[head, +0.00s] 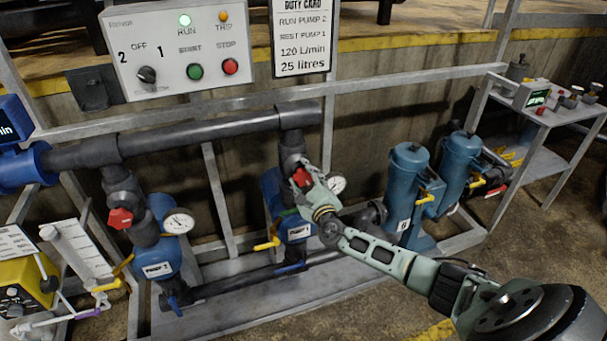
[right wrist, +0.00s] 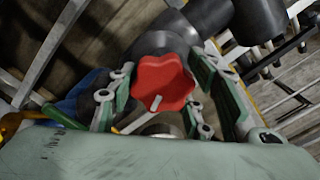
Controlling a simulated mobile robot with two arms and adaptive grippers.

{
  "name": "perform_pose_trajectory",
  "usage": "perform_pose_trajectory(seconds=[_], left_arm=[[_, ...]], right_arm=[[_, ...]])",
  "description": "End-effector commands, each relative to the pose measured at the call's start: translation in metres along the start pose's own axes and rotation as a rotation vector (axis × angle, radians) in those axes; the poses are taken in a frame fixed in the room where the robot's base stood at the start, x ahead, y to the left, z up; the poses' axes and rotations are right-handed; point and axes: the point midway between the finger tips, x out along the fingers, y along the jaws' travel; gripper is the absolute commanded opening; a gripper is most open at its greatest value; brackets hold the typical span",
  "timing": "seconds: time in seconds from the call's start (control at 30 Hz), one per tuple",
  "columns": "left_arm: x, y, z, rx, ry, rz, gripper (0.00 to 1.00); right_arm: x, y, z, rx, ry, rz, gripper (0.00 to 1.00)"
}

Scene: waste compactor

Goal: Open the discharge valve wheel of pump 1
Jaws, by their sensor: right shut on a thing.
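A red valve wheel (head: 301,177) sits on the dark vertical pipe above the right-hand blue pump (head: 270,190); that pump's label is too small to read surely. My right gripper (head: 306,188) is shut on this wheel, with its arm coming in from the lower right. In the right wrist view the lobed red wheel (right wrist: 163,82), with a white mark on its face, lies between the green fingers (right wrist: 165,95). Another red wheel (head: 120,218) is on the pipe above the left-hand blue pump (head: 160,255), untouched. My left gripper is out of view.
A pressure gauge (head: 337,184) is right beside the gripped wheel. A yellow lever (head: 267,243) is below it. Blue filter housings (head: 405,190) stand to the right, near my arm. A control panel (head: 180,45) with a green RUN lamp is above the pipe (head: 205,133).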

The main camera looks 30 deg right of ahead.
Motion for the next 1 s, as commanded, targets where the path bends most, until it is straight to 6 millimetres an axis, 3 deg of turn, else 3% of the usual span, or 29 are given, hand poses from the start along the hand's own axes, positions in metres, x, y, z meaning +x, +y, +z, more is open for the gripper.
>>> perform_pose_trajectory(seconds=[1.0], left_arm=[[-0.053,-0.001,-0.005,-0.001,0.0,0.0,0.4]], right_arm=[[-0.002,-0.002,-0.003,-0.928,0.002,0.007,0.19]])
